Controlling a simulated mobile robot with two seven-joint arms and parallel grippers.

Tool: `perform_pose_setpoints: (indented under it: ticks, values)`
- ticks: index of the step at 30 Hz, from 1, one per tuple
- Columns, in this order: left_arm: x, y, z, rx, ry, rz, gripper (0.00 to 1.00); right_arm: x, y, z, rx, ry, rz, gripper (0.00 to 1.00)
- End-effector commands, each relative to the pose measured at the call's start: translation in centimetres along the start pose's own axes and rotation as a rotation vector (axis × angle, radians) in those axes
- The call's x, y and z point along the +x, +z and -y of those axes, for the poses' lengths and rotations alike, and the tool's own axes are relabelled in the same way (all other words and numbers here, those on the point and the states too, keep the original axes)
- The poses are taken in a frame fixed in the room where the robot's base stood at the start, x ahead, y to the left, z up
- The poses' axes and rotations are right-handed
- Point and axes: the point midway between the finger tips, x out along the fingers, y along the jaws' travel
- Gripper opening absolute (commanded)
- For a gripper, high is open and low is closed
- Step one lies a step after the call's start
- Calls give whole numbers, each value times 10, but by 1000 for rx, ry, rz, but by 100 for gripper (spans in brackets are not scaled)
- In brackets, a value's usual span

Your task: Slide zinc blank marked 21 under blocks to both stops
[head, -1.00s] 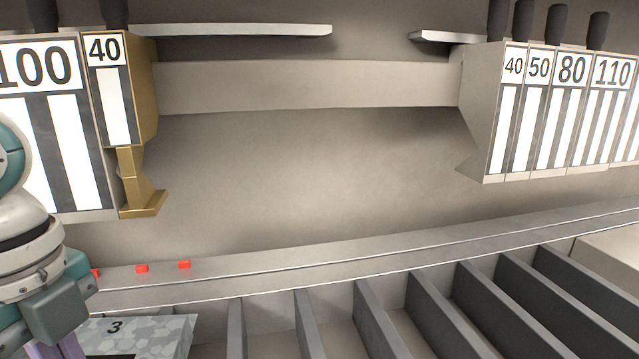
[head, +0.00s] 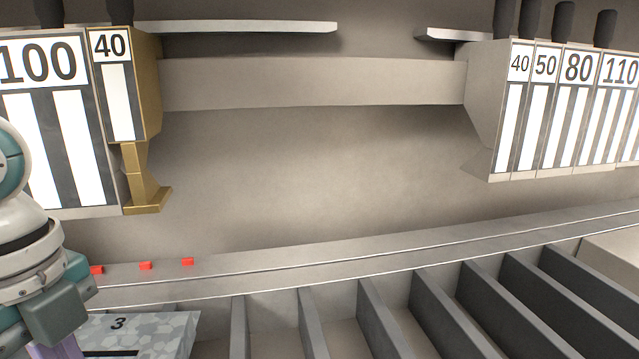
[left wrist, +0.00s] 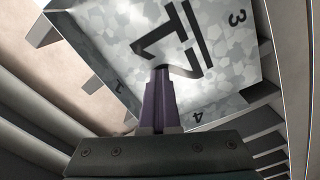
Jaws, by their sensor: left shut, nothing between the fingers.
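The zinc blank (head: 168,328) lies at the lower left of the head view, a grey mottled sheet with a 3 near its corner. In the left wrist view the blank (left wrist: 215,60) shows a large underlined 21 and smaller corner figures. My left gripper (left wrist: 160,75) is shut, its purple fingers over the blank's marking; I cannot tell whether they touch it. Blocks marked 100 (head: 45,120) and a brass-sided 40 (head: 118,85) hang at the left. Small red marks (head: 146,266), perhaps the stops, sit on the ledge behind the blank. My right gripper is not in view.
More blocks, marked 40, 50, 80 and 110 (head: 578,110), hang at the right. A long rail (head: 350,258) crosses below them. Dark slats (head: 392,325) with gaps between them fill the front. The span between the block groups is open.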

Motion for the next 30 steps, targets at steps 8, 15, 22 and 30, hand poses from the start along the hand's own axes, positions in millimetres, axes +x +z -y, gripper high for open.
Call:
perform_pose_setpoints:
  ticks: [8,15,22,30]
  values:
    - [1,4,-3,-1,6,5,0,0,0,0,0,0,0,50]
    - [-3,4,-3,-1,6,5,0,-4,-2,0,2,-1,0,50]
    - [-24,4,-2,-1,4,4,0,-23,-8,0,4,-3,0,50]
    - [-48,3,-2,-1,3,3,0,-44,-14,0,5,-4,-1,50]
